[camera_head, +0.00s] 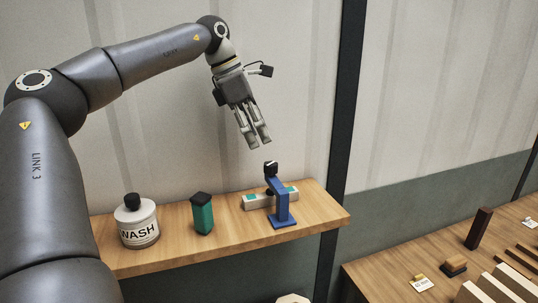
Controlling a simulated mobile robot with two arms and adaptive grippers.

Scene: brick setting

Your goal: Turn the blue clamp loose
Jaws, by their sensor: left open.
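The blue clamp (281,206) stands upright on the wooden shelf (262,233), towards its right end. It has a black knob (270,167) at the top. Its arm reaches over a pale grey block with teal parts (257,201) that lies on the shelf. Whether the clamp presses on the block is hard to tell. My left gripper (258,142) is open and empty above the clamp, a little to its left, fingers pointing down. It is apart from the clamp. My right gripper is not in view.
A white WASH jar (138,225) with a black lid and a green block-shaped bottle (203,216) stand left of the clamp. A dark post (347,100) rises behind the shelf's right end. A lower table (385,282) at right holds several wooden pieces.

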